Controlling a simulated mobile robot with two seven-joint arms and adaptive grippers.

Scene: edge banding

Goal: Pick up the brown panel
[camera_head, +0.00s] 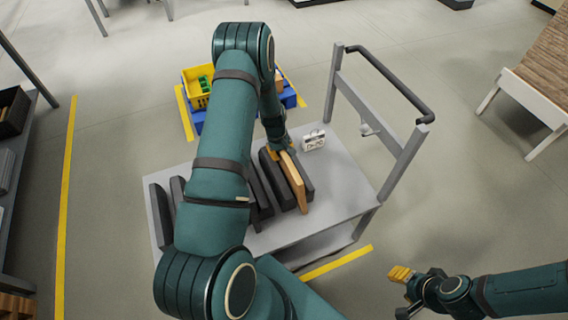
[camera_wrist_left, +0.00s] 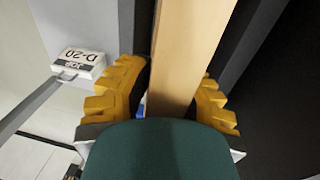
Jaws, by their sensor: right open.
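The brown panel (camera_head: 293,178) stands upright on the grey cart (camera_head: 344,202), between dark panels. It also shows in the left wrist view (camera_wrist_left: 187,45), running up between the fingers. My left gripper (camera_head: 284,150) is at the panel's far upper end, partly hidden by its own arm. In the wrist view its yellow fingers (camera_wrist_left: 172,100) lie one on each side of the panel, very near its faces. I cannot tell whether they press on it. My right gripper (camera_head: 404,290) is open and empty at the lower right, away from the cart.
Several dark panels (camera_head: 257,200) stand beside the brown one. A white label block marked D-20 (camera_head: 314,140) sits at the cart's back; it also shows in the wrist view (camera_wrist_left: 80,62). The cart's handle (camera_head: 390,78) rises at right. A yellow crate (camera_head: 196,88) is behind.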

